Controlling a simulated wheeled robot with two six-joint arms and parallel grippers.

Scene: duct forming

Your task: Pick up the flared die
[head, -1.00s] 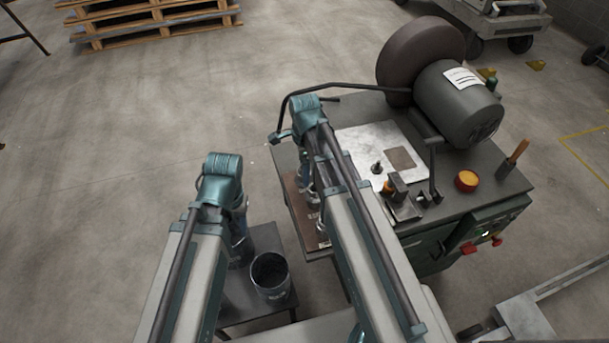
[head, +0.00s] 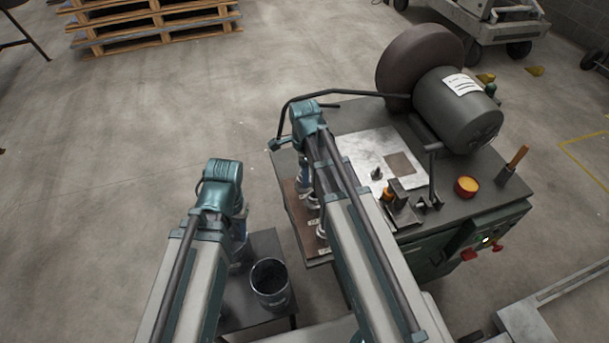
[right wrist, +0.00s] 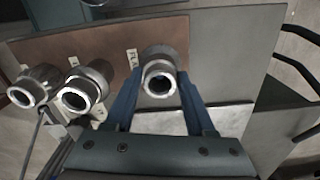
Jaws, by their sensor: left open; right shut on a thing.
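The flared die (right wrist: 161,74), a metal cylinder with a hollow round end, shows in the right wrist view beside a label partly reading "FLA". My right gripper (right wrist: 159,86) has its two blue fingers shut on its sides. The die is at the brown board (right wrist: 115,46); I cannot tell whether it is still seated there. Two similar dies, a middle one (right wrist: 84,89) and a left one (right wrist: 35,86), stand to its left. In the head view, my left gripper (head: 240,250) is open, mostly hidden under its arm, near a dark cup.
The dark cup (head: 270,283) stands on a small low table (head: 262,243). The machine bench (head: 462,207) carries a large wheel with a motor (head: 458,105), a metal plate (head: 360,148), a yellow-topped tin (head: 467,187) and small tools. A bent dark bar crosses above the bench's far edge.

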